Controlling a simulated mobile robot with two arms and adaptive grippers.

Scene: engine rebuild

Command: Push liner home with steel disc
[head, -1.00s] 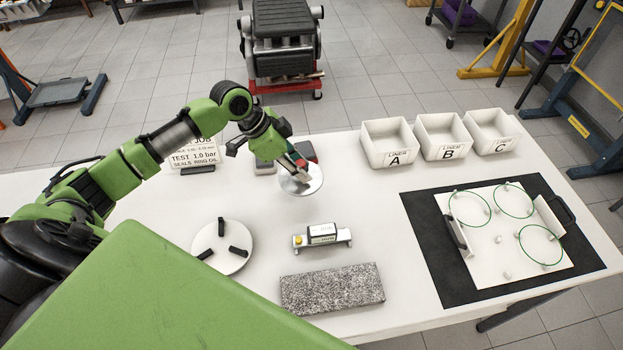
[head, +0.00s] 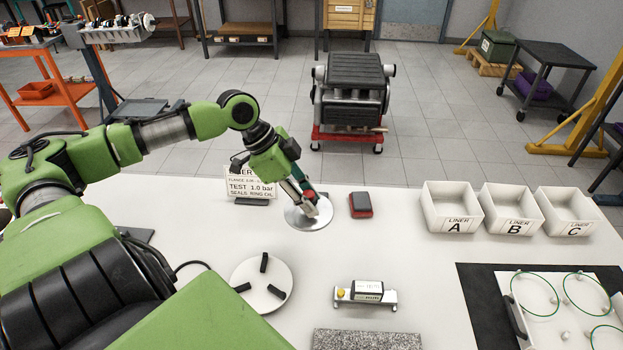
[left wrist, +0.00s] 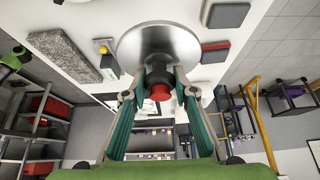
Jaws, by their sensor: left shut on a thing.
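My left gripper (head: 306,197) is shut on the dark, red-ended handle of the steel disc (head: 308,218), over the rear of the white table. In the left wrist view the handle (left wrist: 160,88) sits between the fingers, and the round shiny disc (left wrist: 158,45) lies beyond it. I cannot tell whether the disc touches the table. No liner is plainly in view. The liner bins A (head: 429,212), B (head: 487,217) and C (head: 541,219) look empty. My right gripper is not in view.
In front are a round plate with three black pads (head: 262,280), a small level-like device (head: 366,291) and a granite block (head: 367,340). A tray with green rings (head: 535,325) is at right.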

